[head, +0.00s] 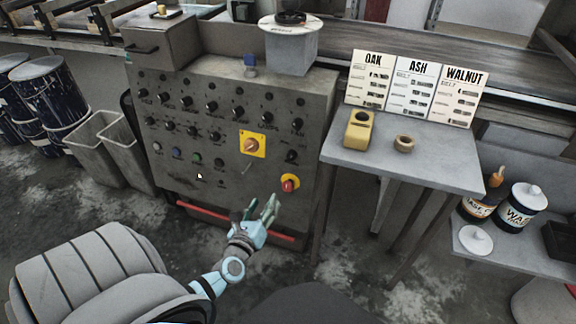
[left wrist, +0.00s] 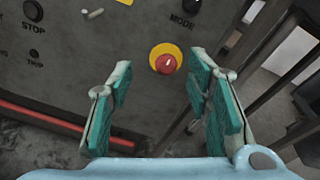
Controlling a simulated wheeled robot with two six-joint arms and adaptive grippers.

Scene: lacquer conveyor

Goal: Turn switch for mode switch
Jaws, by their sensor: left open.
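The mode switch (head: 291,156) is a small black knob at the lower right of the grey control panel (head: 223,180). In the left wrist view the knob (left wrist: 191,5) is cut off by the top edge, above the word MODE. A red button on a yellow ring (head: 290,184) sits just below it; this red button (left wrist: 166,63) shows between my fingers in the left wrist view. My left gripper (head: 257,209) is open and empty, in front of the panel's lower right part, below the switch. My right gripper is not in view.
A yellow plate with an orange knob (head: 253,144) and several black knobs fill the panel. A red bar (head: 205,212) runs along its foot. A side table (head: 430,165) with a yellow block (head: 359,130) and wood cards (head: 415,88) stands at right. Grey bins (head: 95,155) stand at left.

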